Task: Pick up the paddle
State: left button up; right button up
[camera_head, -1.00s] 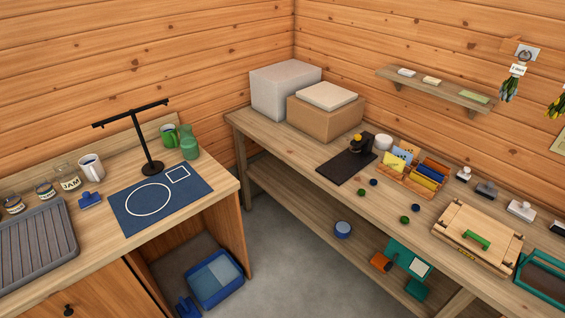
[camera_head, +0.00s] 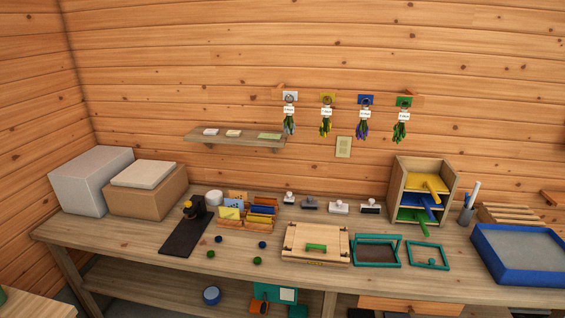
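A small wooden cubby (camera_head: 395,178) with three shelves stands toward the right of the long bench. Each shelf holds a flat coloured piece with a handle sticking out to the front: a yellow one (camera_head: 430,186) on top, a blue one (camera_head: 433,199) in the middle and a green one (camera_head: 423,225) at the bottom. These look like paddles, but I cannot tell which of them is the task's paddle. Neither of my grippers is in view.
The bench's left front is bare.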

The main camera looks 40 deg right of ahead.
aim_at(478, 185)
jog(key=z, duration=2.65)
